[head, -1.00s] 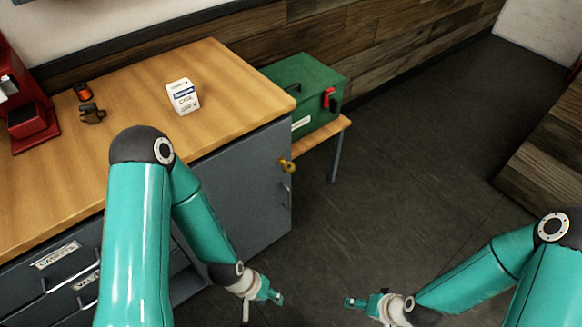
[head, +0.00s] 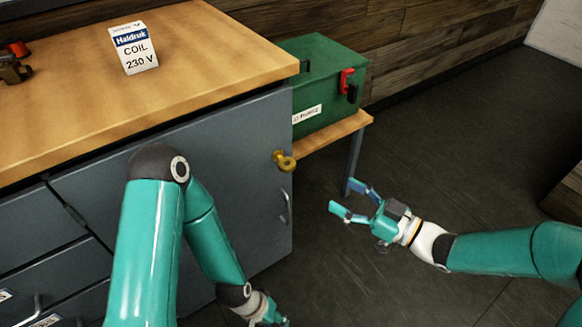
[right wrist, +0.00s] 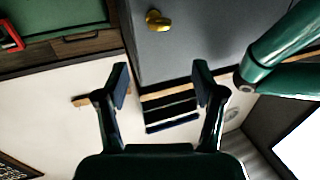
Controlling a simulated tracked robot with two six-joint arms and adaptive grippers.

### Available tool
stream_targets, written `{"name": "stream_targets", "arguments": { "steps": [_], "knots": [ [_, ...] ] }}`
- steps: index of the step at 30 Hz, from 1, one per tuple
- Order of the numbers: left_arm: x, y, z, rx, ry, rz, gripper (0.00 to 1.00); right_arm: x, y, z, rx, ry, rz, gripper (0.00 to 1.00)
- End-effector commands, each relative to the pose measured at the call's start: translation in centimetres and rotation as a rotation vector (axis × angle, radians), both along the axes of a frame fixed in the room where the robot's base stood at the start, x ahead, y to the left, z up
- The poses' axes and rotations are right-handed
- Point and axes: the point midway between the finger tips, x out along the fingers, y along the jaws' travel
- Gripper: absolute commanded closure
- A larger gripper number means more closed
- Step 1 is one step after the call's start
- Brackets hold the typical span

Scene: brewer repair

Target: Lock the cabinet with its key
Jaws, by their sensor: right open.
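The grey cabinet (head: 240,160) stands under the wooden worktop, and its door looks closed. A brass key (head: 285,162) sits in the lock near the door's upper right edge, above the door handle (head: 286,208). The key also shows in the right wrist view (right wrist: 158,21), beyond my fingers. My right gripper (head: 350,198) is open and empty, to the right of the door and lower than the key, not touching it. My left gripper (head: 272,318) is low in front of the cabinet at the picture's bottom edge; its fingers are cut off.
A green toolbox (head: 318,85) with a red latch stands on a low wooden bench (head: 345,127) beside the cabinet, close behind the key. A coil box (head: 134,48) is on the worktop (head: 200,60). The dark floor on the right is clear.

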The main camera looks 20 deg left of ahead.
Motion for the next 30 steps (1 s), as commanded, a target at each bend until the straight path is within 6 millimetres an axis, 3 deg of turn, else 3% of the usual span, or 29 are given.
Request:
{"name": "stream_targets", "arguments": {
  "steps": [5, 21, 30],
  "knots": [
    [0.0, 0.0, 0.0, 0.0, 0.0, 0.0, 0.6, 0.7, 2.0, 0.0, -0.002, 0.001, 0.0, 0.31],
    [0.0, 0.0, 0.0, 0.0, 0.0, 0.0, 0.6, 4.5, 12.3, 0.0, -0.002, 0.002, -0.005, 0.31],
    [0.0, 0.0, 0.0, 0.0, 0.0, 0.0, 0.6, 5.5, 14.9, -0.1, -0.002, 0.003, -0.007, 0.31]
  ]
}}
